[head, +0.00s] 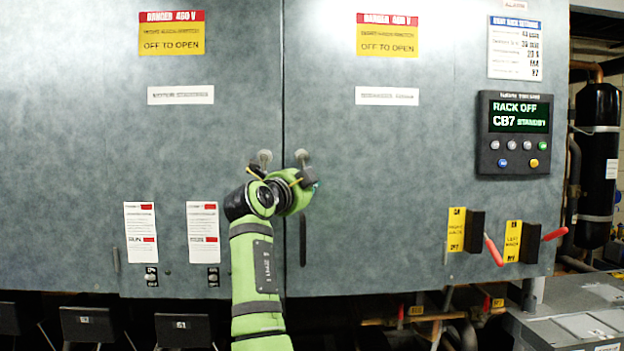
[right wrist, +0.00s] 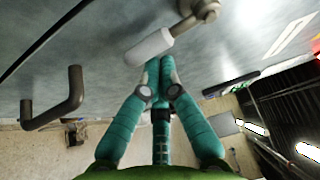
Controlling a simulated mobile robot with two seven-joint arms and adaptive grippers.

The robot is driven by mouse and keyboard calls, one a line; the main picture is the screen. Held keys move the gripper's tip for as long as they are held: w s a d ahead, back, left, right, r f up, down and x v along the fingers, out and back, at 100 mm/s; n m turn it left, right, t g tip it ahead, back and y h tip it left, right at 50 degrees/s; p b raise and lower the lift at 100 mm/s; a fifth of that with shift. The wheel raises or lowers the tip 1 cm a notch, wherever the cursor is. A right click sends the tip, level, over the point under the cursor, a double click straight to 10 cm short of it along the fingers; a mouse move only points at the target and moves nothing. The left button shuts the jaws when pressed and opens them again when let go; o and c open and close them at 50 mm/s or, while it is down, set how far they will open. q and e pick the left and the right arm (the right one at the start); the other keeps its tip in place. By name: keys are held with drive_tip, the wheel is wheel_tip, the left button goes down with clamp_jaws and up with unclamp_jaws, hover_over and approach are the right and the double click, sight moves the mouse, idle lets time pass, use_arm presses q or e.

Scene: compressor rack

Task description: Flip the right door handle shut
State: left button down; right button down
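The right door handle (head: 302,157) is a small metal knob and lever just right of the seam between the two cabinet doors. My right arm reaches up in front of it, and my right gripper (head: 314,186) is at its lower end, mostly hidden by the wrist. In the right wrist view the handle's pale cylindrical grip (right wrist: 149,48) lies across the tips of my teal fingers (right wrist: 157,66). The fingertips are together and look to be at or touching the grip; I cannot tell whether they hold it. My left gripper is not in view.
The left door handle (head: 263,158) is close beside my wrist. A dark pull bar (head: 303,241) stands out below the right handle; it also shows in the right wrist view (right wrist: 72,98). A control panel (head: 514,133) and red levers (head: 494,250) are farther right.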

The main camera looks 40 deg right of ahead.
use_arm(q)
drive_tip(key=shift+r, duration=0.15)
use_arm(e)
drive_tip(key=shift+w+a+f, duration=0.1)
drive_tip(key=shift+a, duration=0.05)
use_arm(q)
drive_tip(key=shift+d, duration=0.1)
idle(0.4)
